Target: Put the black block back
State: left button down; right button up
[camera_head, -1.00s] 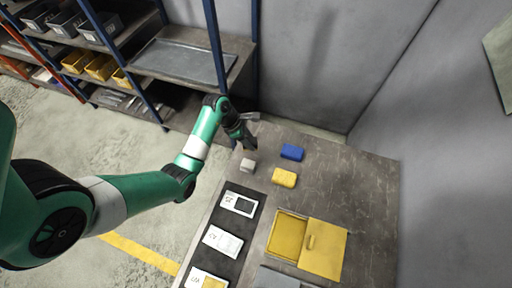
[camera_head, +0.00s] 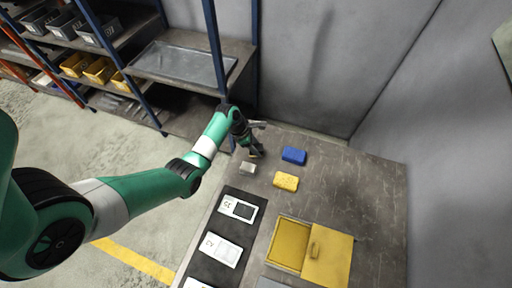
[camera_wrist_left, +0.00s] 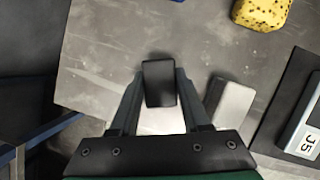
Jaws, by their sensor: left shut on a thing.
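My left gripper (camera_head: 254,153) is over the far left corner of the table, just behind a small light grey block (camera_head: 247,168). In the left wrist view the gripper (camera_wrist_left: 160,95) is shut on the black block (camera_wrist_left: 159,83), which sits between its fingertips. In the head view the arm and fingers largely hide the black block. My right gripper is not in view.
A blue block (camera_head: 293,155) and a yellow sponge-like block (camera_head: 285,181) lie to the right. A yellow box with a handled lid (camera_head: 327,262) stands nearer. The right part of the table is clear. Shelves stand behind left.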

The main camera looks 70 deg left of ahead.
pick_arm(q)
jog(key=shift+c, duration=1.8)
grip_release()
jog(key=p+v, duration=0.4)
jog(key=v, duration=0.8)
jog(key=shift+r, duration=0.1)
